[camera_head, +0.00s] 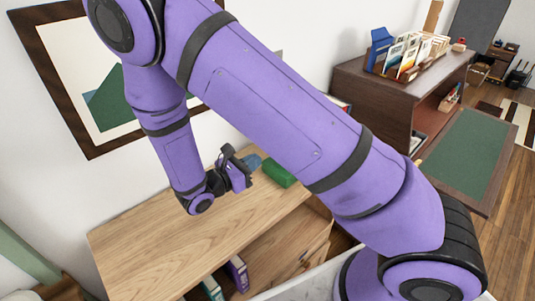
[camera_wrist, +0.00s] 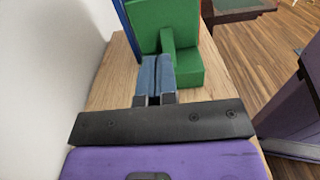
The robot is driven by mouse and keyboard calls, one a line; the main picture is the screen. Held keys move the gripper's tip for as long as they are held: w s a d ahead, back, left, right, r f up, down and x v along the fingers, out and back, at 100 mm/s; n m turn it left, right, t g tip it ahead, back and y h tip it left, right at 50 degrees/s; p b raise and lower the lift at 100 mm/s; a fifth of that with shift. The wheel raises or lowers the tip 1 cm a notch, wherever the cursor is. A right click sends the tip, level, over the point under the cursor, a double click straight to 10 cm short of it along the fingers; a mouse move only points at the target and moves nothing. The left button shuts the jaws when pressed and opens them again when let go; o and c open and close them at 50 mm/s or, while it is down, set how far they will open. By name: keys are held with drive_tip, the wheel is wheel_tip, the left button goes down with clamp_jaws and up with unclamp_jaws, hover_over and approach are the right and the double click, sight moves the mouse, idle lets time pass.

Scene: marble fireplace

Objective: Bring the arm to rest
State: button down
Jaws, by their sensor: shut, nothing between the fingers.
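My arm reaches across the head view, bent at the elbow, with its forearm hanging down over a light wooden cabinet top (camera_head: 150,235). My gripper (camera_head: 248,163) is at the end of the forearm, above the cabinet top near its back edge. In the wrist view my gripper (camera_wrist: 157,75) shows two blue-grey fingers side by side, shut and empty. A green bookend-like piece (camera_wrist: 185,65) stands just past the fingertips; it also shows in the head view (camera_head: 278,172). Whether the fingers touch it is unclear.
A blue upright piece (camera_wrist: 127,28) stands by the wall behind the green one. Binders (camera_head: 237,272) sit in the cabinet below. A framed picture (camera_head: 100,105) hangs on the wall beside my arm. A dark cabinet (camera_head: 380,95) holds a file rack (camera_head: 405,55). The cabinet top's left part is clear.

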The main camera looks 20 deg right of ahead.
drive_tip(key=shift+v, duration=1.55)
drive_tip(key=s+d+r+m+g+y, duration=0.4)
drive_tip(key=d+r+m, duration=0.15)
drive_tip(key=r, duration=0.25)
drive_tip(key=s+d+r+m+g+y, duration=0.35)
drive_tip(key=r+m+y, duration=0.2)
drive_tip(key=r, duration=0.35)
drive_tip(key=s+d+r+m+t+y, duration=0.3)
drive_tip(key=s+r+m+t+y, duration=0.4)
drive_tip(key=s+r+m, duration=0.3)
drive_tip(key=shift+s+d+r+t+y, duration=0.35)
drive_tip(key=shift+s+r+y, duration=0.1)
drive_tip(key=shift+s+r, duration=1.05)
drive_tip(key=shift+w+r, duration=0.15)
